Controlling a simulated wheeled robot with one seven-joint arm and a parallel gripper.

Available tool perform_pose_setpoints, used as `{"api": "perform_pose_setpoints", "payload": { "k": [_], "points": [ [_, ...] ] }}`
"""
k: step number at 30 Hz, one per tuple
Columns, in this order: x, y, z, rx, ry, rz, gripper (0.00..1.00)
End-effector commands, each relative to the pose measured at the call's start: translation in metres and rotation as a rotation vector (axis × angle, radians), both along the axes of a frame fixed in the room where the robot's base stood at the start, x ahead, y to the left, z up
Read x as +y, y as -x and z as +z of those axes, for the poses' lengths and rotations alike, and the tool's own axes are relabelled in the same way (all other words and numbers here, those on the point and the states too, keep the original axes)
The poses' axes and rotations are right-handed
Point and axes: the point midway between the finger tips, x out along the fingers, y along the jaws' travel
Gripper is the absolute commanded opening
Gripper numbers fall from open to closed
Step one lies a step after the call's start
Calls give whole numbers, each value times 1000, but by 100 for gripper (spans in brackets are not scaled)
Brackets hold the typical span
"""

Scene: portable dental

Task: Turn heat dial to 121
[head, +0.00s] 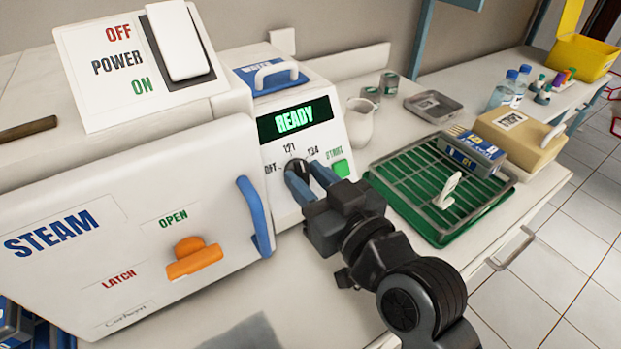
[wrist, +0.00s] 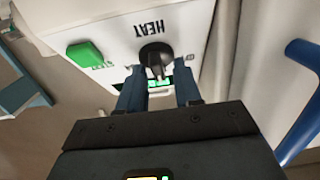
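The black heat dial (head: 295,164) is on the white front panel of the steam unit, below the lit READY display (head: 295,118). The labels OFF, 121 and 134 sit around it. In the wrist view the dial (wrist: 155,54) shows upside down below the word HEAT, its pointer toward the display, roughly at the 121 side. My gripper (head: 304,173) is at the panel with its blue fingers apart. In the wrist view the fingers of my gripper (wrist: 160,76) stand on either side of the pointer, with gaps visible. The 121 label is hidden there.
The green START button (head: 341,168) is right of the dial. The door's blue handle (head: 255,215) and orange latch (head: 192,257) are left of my gripper. A white jug (head: 359,123) and green rack tray (head: 411,190) stand to the right.

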Motion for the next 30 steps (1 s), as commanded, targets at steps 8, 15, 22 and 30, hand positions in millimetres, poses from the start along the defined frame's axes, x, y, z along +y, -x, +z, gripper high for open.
{"api": "perform_pose_setpoints", "payload": {
  "k": [8,15,22,30],
  "points": [
    [-2,-1,-3,4,4,-6,39],
    [-2,-1,-3,4,3,-4,39],
    [-11,13,-3,3,2,-5,39],
    [-36,49,-1,4,4,-6,39]
  ]
}}
